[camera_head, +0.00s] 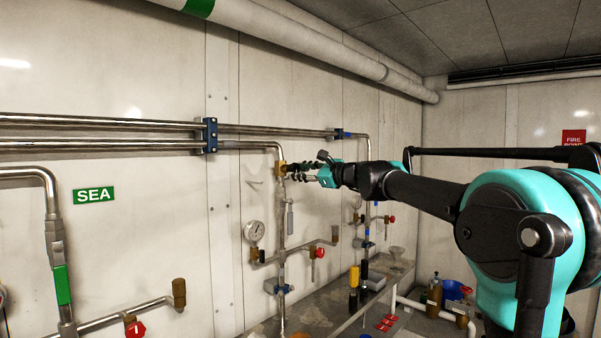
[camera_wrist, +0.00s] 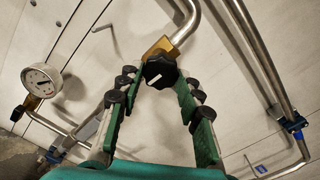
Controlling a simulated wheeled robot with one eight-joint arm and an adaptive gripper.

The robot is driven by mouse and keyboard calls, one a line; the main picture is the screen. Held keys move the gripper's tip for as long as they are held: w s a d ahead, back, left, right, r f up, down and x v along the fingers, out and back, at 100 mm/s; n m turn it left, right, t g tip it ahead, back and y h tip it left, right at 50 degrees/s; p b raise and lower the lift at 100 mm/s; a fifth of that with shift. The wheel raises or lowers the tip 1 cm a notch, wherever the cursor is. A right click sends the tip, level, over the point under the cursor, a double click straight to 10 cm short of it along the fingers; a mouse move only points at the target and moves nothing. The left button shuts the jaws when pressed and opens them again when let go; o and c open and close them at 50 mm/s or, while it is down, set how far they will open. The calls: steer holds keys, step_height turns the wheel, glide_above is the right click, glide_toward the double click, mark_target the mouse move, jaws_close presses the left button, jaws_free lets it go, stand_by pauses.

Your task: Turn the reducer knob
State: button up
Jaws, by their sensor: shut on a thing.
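The reducer knob (camera_wrist: 160,71) is black and round with a white pointer mark, in front of a brass body (camera_wrist: 158,47) on a steel pipe. The brass body also shows in the head view (camera_head: 280,168), high on the vertical pipe. My gripper (camera_wrist: 155,78) has its green, black-padded fingers on both sides of the knob and is shut on it. In the head view my gripper (camera_head: 301,171) reaches the pipe from the right, and its fingers hide the knob. The white pointer mark looks tilted in the wrist view.
A pressure gauge (camera_head: 254,231) is left of the vertical pipe. Red-handled valves (camera_head: 319,252) stick out on branch pipes below. Steel pipes (camera_head: 100,124) run along the wall, held by a blue clamp (camera_head: 209,135). A grey bench (camera_head: 330,306) stands below.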

steer(key=shift+f+m, duration=0.1)
steer(key=shift+m, duration=0.3)
steer(key=o, duration=1.2)
steer(key=shift+c, duration=0.2)
steer(key=v, duration=1.2)
